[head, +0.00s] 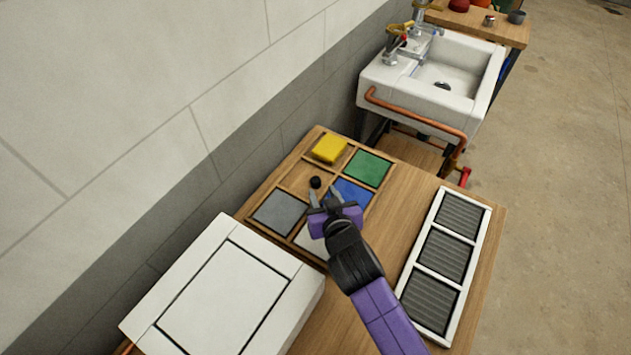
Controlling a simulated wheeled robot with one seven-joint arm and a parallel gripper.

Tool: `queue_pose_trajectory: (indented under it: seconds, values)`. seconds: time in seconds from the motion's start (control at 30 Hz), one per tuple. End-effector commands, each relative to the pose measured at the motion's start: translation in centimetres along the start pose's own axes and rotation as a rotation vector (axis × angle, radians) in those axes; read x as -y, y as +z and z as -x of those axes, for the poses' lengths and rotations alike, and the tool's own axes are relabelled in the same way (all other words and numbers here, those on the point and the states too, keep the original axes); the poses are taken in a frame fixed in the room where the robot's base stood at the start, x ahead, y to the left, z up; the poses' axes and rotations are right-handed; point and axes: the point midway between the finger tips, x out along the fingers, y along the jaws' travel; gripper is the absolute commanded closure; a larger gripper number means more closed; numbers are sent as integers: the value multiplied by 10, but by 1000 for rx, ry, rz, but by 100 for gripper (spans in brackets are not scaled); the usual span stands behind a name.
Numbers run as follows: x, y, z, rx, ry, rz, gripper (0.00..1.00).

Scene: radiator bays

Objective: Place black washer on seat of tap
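A small round black piece (315,182), likely the black washer, shows at the bare wooden compartment of the sorting tray (322,163). It is too small to see a hole in it. My gripper (324,190) is over the tray with its two fingers apart. The black piece is just beyond the left fingertip, not between the fingers; whether they touch is unclear. A tap (391,52) with a yellow-brass part stands at the left of the white sink (377,75). Its seat cannot be made out at this size.
The tray also has a yellow block (330,149) and green, blue, grey and white compartments. A white panelled box (225,300) stands front left, and a white rack with grey ribbed bays (443,265) lies right. A copper pipe (420,118) runs along the sink front.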

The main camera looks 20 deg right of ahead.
Motion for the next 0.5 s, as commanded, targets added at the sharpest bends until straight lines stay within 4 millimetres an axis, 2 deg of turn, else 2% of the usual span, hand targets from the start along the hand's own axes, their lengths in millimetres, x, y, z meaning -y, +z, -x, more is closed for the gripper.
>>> queue_pose_trajectory:
  seconds: [0.33,0.5]
  values:
    - [3,-8,-39,-2,0,1,64]
    - [3,-6,-56,-1,-1,0,64]
